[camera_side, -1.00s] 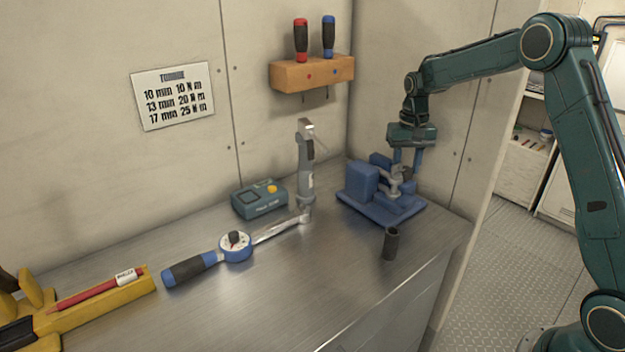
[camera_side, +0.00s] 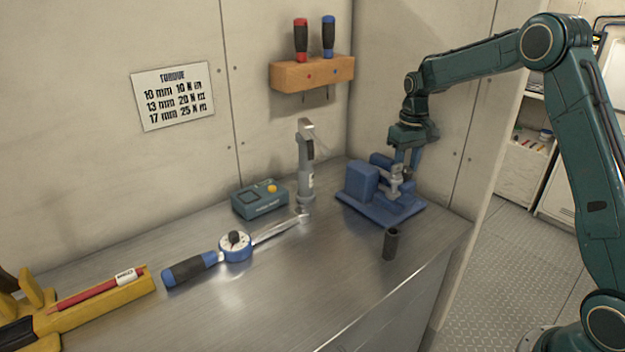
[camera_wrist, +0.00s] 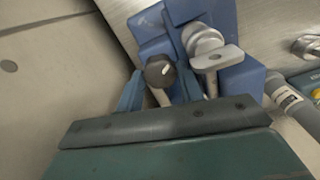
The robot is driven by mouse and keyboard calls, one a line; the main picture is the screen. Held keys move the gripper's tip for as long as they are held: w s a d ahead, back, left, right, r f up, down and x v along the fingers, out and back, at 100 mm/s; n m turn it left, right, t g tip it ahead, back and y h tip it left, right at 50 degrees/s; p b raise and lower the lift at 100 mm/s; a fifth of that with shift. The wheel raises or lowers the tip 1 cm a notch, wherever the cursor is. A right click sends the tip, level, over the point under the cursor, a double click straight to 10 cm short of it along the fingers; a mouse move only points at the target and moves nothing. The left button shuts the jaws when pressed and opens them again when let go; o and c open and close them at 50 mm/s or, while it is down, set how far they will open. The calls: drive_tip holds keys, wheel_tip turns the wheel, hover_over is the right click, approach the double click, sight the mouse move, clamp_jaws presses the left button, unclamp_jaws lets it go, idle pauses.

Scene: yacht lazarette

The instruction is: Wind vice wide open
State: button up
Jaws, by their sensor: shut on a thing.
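The blue vice (camera_side: 362,187) stands on its base plate (camera_side: 385,211) at the back right corner of the bench. It also shows in the wrist view (camera_wrist: 235,75). Its grey metal part (camera_wrist: 205,45) sits beside my fingers, with a flat tab sticking out. My gripper (camera_side: 408,166) points down at the vice's right side. In the wrist view my gripper (camera_wrist: 159,85) has a finger on either side of a dark round-headed handle knob (camera_wrist: 160,68) and is shut on it. The exact finger contact and the gap between the vice jaws are hard to see.
A dark socket (camera_side: 391,244) stands in front of the vice. A grey upright tool (camera_side: 305,165), a torque wrench (camera_side: 235,246) and a teal box (camera_side: 259,200) are to the left. A wooden screwdriver rack (camera_side: 312,74) hangs above. The bench's front middle is clear.

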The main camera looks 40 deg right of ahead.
sight(406, 168)
drive_tip(key=o, duration=0.7)
drive_tip(key=shift+r, duration=0.15)
wheel_tip(406, 168, up, 14)
drive_tip(key=shift+f, duration=0.2)
idle(0.3)
